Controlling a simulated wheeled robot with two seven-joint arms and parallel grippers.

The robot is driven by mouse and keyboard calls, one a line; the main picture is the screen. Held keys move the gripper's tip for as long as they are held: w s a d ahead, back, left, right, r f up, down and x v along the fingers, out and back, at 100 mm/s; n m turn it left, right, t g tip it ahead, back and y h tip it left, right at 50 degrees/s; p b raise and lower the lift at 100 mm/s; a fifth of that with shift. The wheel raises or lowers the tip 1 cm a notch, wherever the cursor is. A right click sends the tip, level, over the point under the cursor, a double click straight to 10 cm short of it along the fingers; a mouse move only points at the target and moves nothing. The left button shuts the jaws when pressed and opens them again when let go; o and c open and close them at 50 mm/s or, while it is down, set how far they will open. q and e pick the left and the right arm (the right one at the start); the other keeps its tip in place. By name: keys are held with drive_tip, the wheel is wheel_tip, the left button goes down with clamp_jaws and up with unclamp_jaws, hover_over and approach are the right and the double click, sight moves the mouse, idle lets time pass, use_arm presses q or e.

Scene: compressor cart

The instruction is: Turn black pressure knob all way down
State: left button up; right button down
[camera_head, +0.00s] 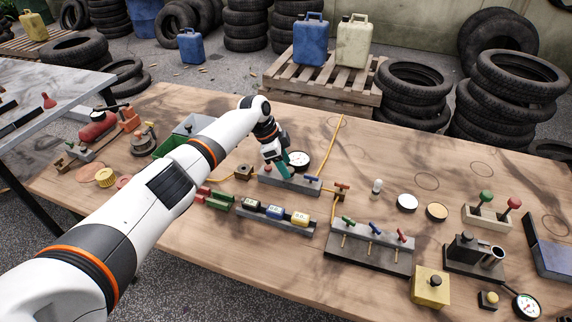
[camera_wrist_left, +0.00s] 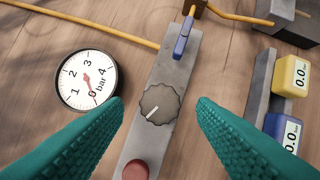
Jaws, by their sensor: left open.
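The pressure knob (camera_wrist_left: 160,103) is a dark grey scalloped dial with a white mark pointing to the lower left. It sits on a narrow grey panel (camera_wrist_left: 135,150), which also shows in the head view (camera_head: 302,187). My left gripper (camera_head: 277,168) is over this panel and hides the knob in the head view. In the left wrist view its teal fingers (camera_wrist_left: 159,106) are open, one on each side of the knob, with gaps visible. A round white gauge (camera_wrist_left: 87,80) lies left of the panel; its red needle points near 0. My right gripper is out of view.
The panel also carries a blue lever (camera_wrist_left: 183,38) and a red button (camera_wrist_left: 135,170). A yellow hose (camera_wrist_left: 85,22) runs beside it. A rack of digital displays (camera_head: 270,213) and a lever block (camera_head: 368,247) stand nearer on the wooden table.

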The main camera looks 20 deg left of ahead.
use_arm(q)
drive_tip(key=shift+d+f, duration=0.25)
drive_tip(key=shift+f, duration=0.4)
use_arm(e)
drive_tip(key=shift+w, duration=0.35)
